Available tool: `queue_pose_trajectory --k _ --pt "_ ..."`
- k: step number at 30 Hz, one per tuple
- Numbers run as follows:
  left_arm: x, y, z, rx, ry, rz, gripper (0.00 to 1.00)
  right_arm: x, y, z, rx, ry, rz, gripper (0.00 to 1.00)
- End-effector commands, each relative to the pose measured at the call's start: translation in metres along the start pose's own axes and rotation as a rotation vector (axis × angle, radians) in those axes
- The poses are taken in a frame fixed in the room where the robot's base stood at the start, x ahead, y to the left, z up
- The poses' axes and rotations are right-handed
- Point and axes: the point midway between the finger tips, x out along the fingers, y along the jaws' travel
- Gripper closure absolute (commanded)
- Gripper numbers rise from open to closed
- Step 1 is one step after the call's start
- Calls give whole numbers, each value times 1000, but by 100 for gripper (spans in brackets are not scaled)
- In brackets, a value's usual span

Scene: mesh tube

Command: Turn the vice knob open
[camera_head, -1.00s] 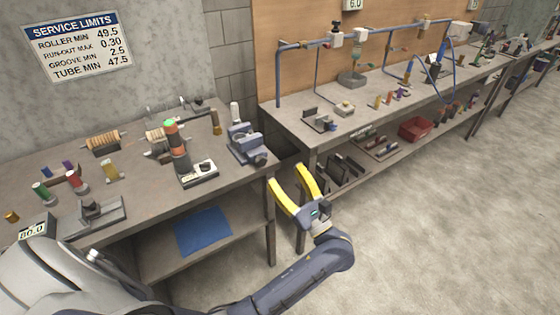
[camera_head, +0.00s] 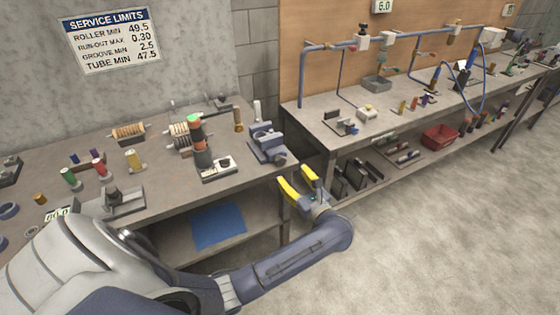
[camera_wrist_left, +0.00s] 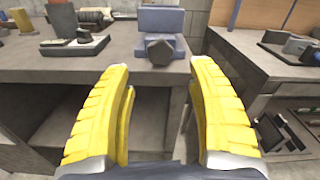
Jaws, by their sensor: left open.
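The blue-grey vice (camera_head: 268,141) sits at the right end of the near workbench. It also shows in the left wrist view (camera_wrist_left: 160,20), with its dark faceted knob (camera_wrist_left: 160,48) facing the camera at the bench's front edge. In the head view the knob (camera_head: 281,159) is small and hard to make out. My left gripper (camera_head: 296,183), with yellow fingers, is open and empty, in front of and below the bench edge. In the left wrist view its fingers (camera_wrist_left: 163,90) are spread either side of the knob's line, apart from it. My right gripper is not in view.
The near bench top (camera_head: 165,200) carries a tester (camera_head: 217,168), coils and several coloured spools. A second bench (camera_head: 310,118) with blue piping stands to the right, across a narrow gap. A red bin (camera_head: 438,136) sits on its shelf. The floor at the right is clear.

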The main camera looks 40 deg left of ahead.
Motion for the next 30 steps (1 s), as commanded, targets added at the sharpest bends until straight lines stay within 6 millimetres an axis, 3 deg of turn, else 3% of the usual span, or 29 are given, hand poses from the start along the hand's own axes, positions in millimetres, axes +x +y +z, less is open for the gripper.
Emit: queue_pose_trajectory --k 6,15,30 --pt "41 0 1 1 -4 1 41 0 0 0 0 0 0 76" --pt "80 0 1 1 -3 0 41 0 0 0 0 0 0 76" --pt "97 0 0 -1 -1 1 41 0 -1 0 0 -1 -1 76"
